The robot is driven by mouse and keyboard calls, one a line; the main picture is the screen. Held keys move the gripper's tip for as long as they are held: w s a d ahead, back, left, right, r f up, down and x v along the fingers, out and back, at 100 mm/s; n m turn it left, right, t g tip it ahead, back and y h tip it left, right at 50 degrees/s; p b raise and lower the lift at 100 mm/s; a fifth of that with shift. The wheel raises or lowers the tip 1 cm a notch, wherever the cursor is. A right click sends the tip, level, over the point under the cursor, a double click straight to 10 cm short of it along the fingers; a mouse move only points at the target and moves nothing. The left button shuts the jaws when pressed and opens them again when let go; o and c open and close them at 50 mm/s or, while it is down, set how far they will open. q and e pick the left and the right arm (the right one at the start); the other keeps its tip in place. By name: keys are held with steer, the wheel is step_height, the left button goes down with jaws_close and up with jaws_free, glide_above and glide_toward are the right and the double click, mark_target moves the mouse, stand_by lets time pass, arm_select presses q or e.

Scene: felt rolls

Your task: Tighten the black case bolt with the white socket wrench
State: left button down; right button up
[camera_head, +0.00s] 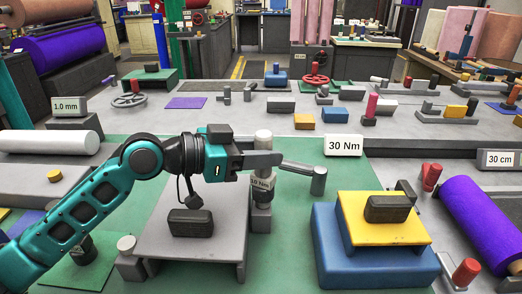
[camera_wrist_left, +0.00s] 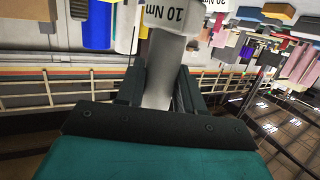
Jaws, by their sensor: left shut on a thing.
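My left gripper (camera_head: 262,160) comes in from the left and is shut on an upright light grey-white piece, whose white top (camera_head: 263,137) stands above the fingers. In the left wrist view its pale shaft (camera_wrist_left: 163,75) is between the fingers, with a "10 Nm" label (camera_wrist_left: 172,18) beyond. This looks like the white socket wrench, though its full shape is hidden. A grey bar with a cylinder end (camera_head: 318,181) lies just right of the fingers. A black case-like block (camera_head: 191,223) sits on a grey stand (camera_head: 160,245) below the gripper. I cannot make out a bolt. My right gripper is not in view.
Another black block (camera_head: 388,209) sits on a yellow plate (camera_head: 355,238) over a blue base (camera_head: 335,270). A "30 Nm" sign (camera_head: 343,146) stands behind. A white roll (camera_head: 45,142) lies left, a purple roll (camera_head: 485,222) right. Green mat (camera_head: 290,230) is bare between the stands.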

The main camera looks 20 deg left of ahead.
mark_target(261, 134)
arm_select(q)
steer(key=shift+r+p, duration=2.5)
steer(key=shift+r, duration=0.75)
